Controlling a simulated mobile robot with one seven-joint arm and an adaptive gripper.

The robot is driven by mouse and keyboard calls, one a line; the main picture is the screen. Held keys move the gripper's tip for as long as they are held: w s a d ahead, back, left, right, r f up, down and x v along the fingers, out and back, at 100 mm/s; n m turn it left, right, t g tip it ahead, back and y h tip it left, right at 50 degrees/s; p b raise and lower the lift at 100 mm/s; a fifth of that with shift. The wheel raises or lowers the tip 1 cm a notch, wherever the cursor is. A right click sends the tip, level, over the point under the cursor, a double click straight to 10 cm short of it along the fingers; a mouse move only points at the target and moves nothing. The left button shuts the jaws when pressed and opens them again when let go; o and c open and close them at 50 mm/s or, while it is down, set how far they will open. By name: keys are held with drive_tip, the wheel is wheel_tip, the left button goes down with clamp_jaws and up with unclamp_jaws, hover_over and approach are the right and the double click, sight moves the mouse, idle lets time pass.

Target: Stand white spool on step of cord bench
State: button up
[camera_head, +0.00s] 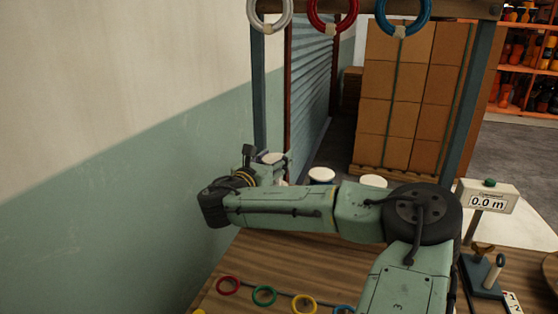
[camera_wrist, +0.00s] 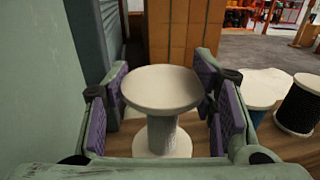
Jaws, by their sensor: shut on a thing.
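The white spool (camera_wrist: 161,88) stands upright between the fingers of my gripper (camera_wrist: 163,105) in the wrist view. It has a wide white top disc, a pale grey middle and a white foot. My gripper is shut on its middle with purple pads at both sides. In the head view my gripper (camera_head: 270,168) is at the far left end of the cord bench (camera_head: 235,262), largely hidden by my arm, and only a bit of the spool top (camera_head: 273,157) shows. I cannot tell whether the spool's foot touches wood.
To the right of it stand a white-topped spool with blue winding (camera_wrist: 258,86) and a dark-wound spool (camera_wrist: 300,108). Coloured rings (camera_head: 264,295) lie on the bench front. A post frame (camera_head: 258,95) rises behind. The green-and-white wall (camera_head: 130,200) is close at left.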

sight(276, 154)
drive_tip(key=w, duration=0.3)
drive_tip(key=shift+d+p, duration=0.2)
drive_tip(key=shift+p, duration=0.1)
drive_tip(key=shift+w+f+p, duration=0.25)
drive_tip(key=shift+f+p, duration=0.55)
drive_tip(key=shift+f, duration=1.1)
drive_tip(key=shift+f, duration=0.2)
drive_tip(key=o, duration=1.5)
drive_tip(key=shift+c, duration=0.2)
